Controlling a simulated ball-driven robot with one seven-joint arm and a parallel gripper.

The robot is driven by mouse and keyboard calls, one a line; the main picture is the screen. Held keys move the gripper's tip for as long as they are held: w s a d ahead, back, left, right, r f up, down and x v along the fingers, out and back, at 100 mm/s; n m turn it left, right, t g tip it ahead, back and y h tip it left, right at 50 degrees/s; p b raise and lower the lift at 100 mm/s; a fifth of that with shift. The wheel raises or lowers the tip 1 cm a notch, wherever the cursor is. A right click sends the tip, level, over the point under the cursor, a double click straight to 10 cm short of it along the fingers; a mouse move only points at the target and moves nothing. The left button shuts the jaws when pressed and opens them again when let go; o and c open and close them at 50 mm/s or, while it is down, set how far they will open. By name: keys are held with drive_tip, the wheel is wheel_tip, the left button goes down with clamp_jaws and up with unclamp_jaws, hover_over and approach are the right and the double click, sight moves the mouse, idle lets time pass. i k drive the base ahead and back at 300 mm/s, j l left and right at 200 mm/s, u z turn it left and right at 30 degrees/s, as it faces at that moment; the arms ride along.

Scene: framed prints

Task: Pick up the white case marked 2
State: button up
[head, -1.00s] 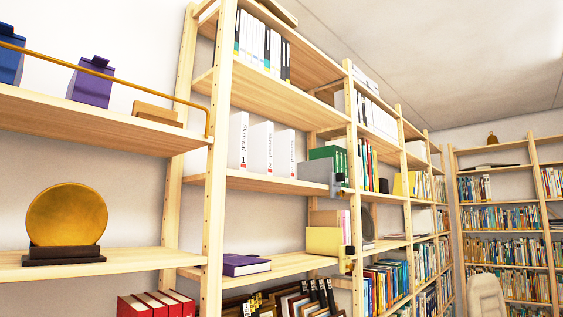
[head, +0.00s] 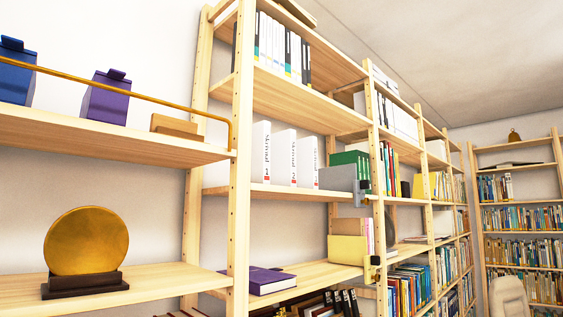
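Three white cases stand upright side by side on the middle shelf. The white case marked 2 (head: 284,158) is the middle one, with dark lettering and a red mark low on its spine. The left white case (head: 261,153) has similar lettering and a red mark; its numeral is hard to read now. The right white case (head: 307,162) shows no clear number. My gripper is not in view.
A grey box (head: 338,178) stands on the shelf right of the cases, near green binders (head: 350,159). A shelf post (head: 241,160) rises just left of the cases. A brass rail (head: 120,82) crosses the left shelf. A purple book (head: 268,281) lies below.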

sight(283, 143)
drive_tip(key=i+l+u, duration=0.2)
drive_tip(key=i+l, duration=0.3)
drive_tip(key=i, duration=0.2)
drive_tip(key=i+l+u, duration=0.2)
drive_tip(key=i+l, duration=0.35)
drive_tip(key=i, duration=0.1)
